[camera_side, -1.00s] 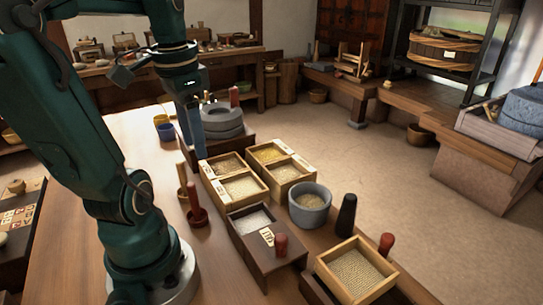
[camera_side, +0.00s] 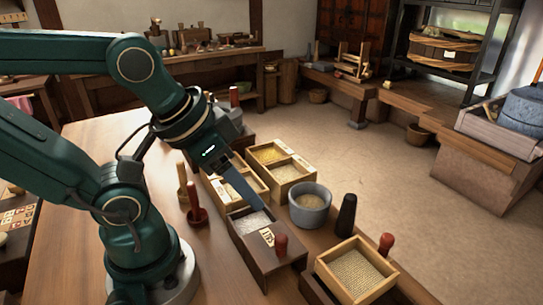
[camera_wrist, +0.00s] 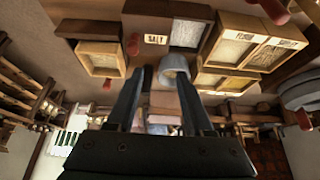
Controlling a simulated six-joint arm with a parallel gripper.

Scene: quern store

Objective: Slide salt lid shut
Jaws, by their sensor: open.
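The salt box (camera_side: 262,262) is a dark wooden box in the middle of the side view. White salt (camera_side: 251,222) shows in its open back-left part. The dark lid with a pale SALT label (camera_side: 267,237) and a red knob (camera_side: 281,244) covers the front-right part. In the wrist view the salt (camera_wrist: 187,33), label (camera_wrist: 156,39) and red knob (camera_wrist: 133,45) show at the top. My gripper (camera_side: 258,206) slants down over the salt end, apart from the knob. In the wrist view its fingers (camera_wrist: 166,78) are apart with nothing held.
A grey stone bowl (camera_side: 309,203) stands close right of the salt box, with a black pestle (camera_side: 346,215) beyond. Grain boxes (camera_side: 285,171) stand behind. A sieve-topped box (camera_side: 355,271) sits front right. Red and tan wooden tools (camera_side: 195,208) stand left.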

